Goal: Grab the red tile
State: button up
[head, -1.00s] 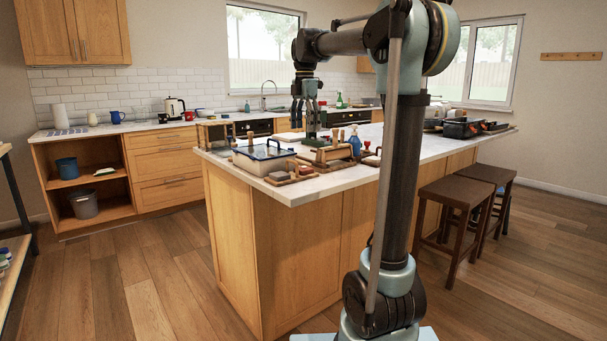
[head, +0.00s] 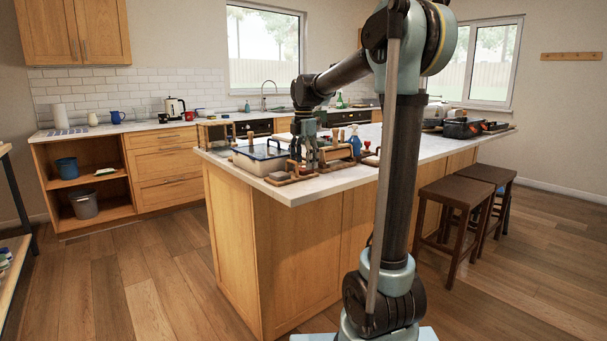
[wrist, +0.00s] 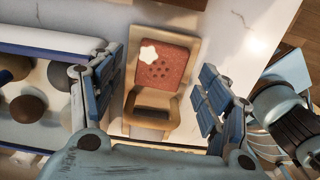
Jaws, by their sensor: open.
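The red tile (wrist: 178,66) shows in the wrist view, with a white flower shape and several small dark holes on its face. It sits in a pale wooden holder (wrist: 131,104) on the counter. My gripper (wrist: 160,72) is open, with its blue-grey fingers on the left and right of the holder and nothing held between them. In the head view my gripper (head: 305,163) is low over the near end of the island. The tile is too small to tell apart there.
A blue-rimmed bin (wrist: 60,36) with several round lumps stands close left of my gripper. In the head view the bin (head: 248,166) is near the island's (head: 315,187) front corner. A blue bottle (head: 355,142) stands to the right. Two stools (head: 455,190) are beside the island.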

jog(key=shift+f, duration=0.9)
jog(key=c, duration=1.2)
jog(key=shift+r, duration=0.15)
